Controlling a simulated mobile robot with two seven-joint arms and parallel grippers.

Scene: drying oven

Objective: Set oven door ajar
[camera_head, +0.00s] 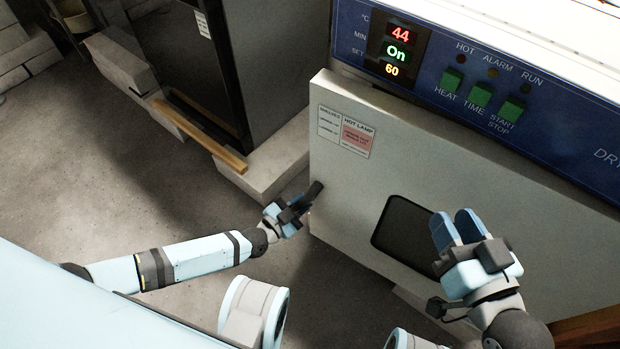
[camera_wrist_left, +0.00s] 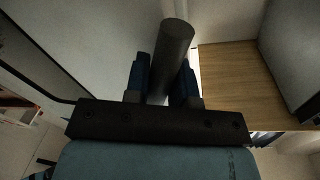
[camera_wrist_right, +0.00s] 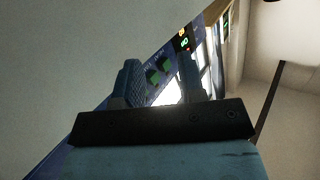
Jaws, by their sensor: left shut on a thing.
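The oven door (camera_head: 345,195) is a pale panel with a dark window (camera_head: 402,228) and two paper labels near its top left. Its dark bar handle (camera_head: 314,191) is at the left edge. My left gripper (camera_head: 297,208) is at that edge, shut on the handle. In the left wrist view the round dark handle (camera_wrist_left: 171,50) stands between the two blue fingers. My right gripper (camera_head: 453,228) is open and empty in front of the window. Its spread fingers (camera_wrist_right: 160,85) also show in the right wrist view. I cannot tell whether the door stands off the oven body.
Above the door is the oven's blue control panel (camera_head: 440,45) with a lit display (camera_head: 398,50) and green buttons. A dark cabinet (camera_head: 175,60) on pale blocks stands at the left, with a wooden strip (camera_head: 200,135) before it. The grey floor (camera_head: 120,180) left of the door is clear.

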